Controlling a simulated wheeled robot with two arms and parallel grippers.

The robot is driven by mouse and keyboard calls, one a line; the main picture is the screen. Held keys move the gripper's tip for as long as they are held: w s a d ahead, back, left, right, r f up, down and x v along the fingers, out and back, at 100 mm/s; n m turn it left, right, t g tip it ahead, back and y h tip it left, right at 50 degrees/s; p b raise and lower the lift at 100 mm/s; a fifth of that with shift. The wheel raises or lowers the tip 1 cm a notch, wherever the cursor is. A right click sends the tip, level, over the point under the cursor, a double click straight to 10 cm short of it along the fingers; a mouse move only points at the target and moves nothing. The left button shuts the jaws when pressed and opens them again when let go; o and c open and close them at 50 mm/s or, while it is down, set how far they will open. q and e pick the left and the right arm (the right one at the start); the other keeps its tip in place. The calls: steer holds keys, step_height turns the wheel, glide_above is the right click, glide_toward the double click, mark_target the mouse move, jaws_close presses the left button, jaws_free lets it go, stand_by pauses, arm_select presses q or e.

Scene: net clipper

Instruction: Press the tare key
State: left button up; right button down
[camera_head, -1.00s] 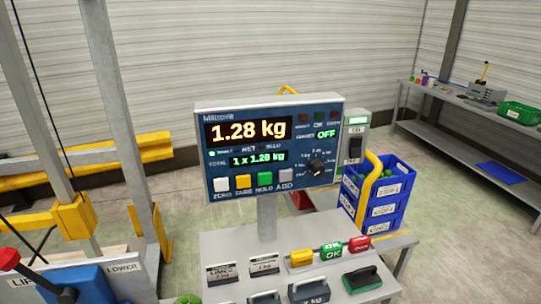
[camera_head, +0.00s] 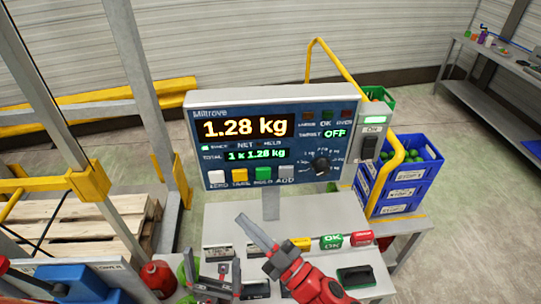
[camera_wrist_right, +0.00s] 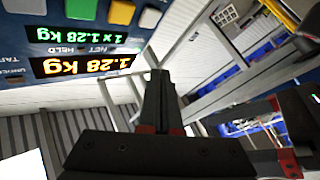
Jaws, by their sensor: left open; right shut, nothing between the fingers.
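The scale's display head (camera_head: 200,130) reads 1.28 kg, with a total of 1 x 1.28 kg. My left gripper (camera_head: 214,268) is open and empty, low in the head view.
A rotary knob (camera_head: 320,165) and a switch box (camera_head: 370,147) are right of the keys. Red, green and yellow blocks (camera_head: 332,242) stand on the scale table. Blue crates (camera_head: 420,178) stand at right. A red bottle (camera_head: 158,279) is near my left gripper.

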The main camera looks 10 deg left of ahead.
mark_target(240, 175)
steer(key=shift+w+a+r+h, duration=0.2)
steer(key=shift+h, duration=0.1)
steer(key=shift+s, duration=0.1)
steer(key=w+a, duration=0.2)
steer(key=w, duration=0.6)
steer(key=shift+w+a+b, duration=0.15)
steer(key=shift+w+b, duration=0.15)
steer(key=shift+w, duration=0.05)
steer(key=shift+w, duration=0.1)
stand_by(1.8)
steer(key=shift+w+a, duration=0.1)
steer(key=shift+w, duration=0.2)
